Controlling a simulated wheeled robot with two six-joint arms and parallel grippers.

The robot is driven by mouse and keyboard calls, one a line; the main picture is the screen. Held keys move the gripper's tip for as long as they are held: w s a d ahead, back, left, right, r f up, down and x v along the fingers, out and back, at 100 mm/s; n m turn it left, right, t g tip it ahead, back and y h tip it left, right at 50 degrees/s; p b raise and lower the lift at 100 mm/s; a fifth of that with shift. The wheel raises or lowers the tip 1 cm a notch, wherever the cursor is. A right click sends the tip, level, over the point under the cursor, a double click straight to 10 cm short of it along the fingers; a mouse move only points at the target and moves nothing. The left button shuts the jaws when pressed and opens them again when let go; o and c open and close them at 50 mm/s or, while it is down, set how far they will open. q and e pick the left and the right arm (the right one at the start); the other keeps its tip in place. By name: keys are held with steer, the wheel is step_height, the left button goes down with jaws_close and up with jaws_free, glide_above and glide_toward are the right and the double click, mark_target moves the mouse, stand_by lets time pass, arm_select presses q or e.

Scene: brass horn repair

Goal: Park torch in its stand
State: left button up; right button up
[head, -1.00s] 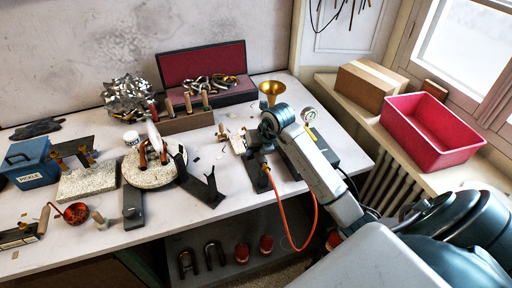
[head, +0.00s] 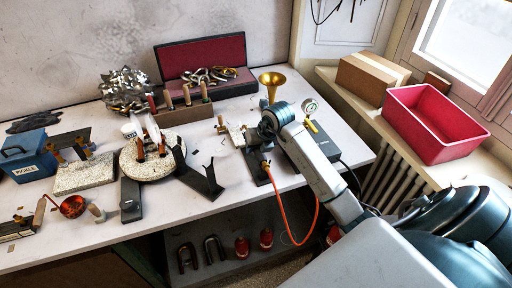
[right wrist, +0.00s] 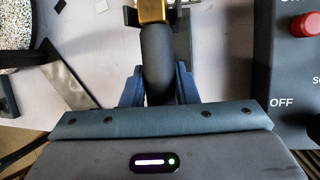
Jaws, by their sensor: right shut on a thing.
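My right gripper (right wrist: 158,82) is shut on the torch's dark handle (right wrist: 157,55). In the right wrist view the torch's brass part (right wrist: 153,9) lies ahead of the fingers, with black bracket pieces (right wrist: 184,18) close on both sides of it. I cannot tell whether the torch rests on them. In the head view my right gripper (head: 262,138) is low over the bench and hides most of the torch. The orange hose (head: 277,190) hangs from it over the front edge. A black base (head: 257,168), likely the stand, shows beneath. My left gripper is out of view.
A black forked holder (head: 203,180) and a round speckled board (head: 150,172) stand to the left. A grey control box (head: 318,148) with a red button (right wrist: 304,24) is close on the right. The brass horn bell (head: 271,79) is behind the gripper.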

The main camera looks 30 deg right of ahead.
steer(key=o, duration=1.5)
steer(key=shift+f, duration=0.1)
steer(key=shift+o, duration=0.2)
steer(key=shift+r+p, duration=2.65)
steer(key=shift+r, duration=1.4)
steer(key=shift+a, duration=0.1)
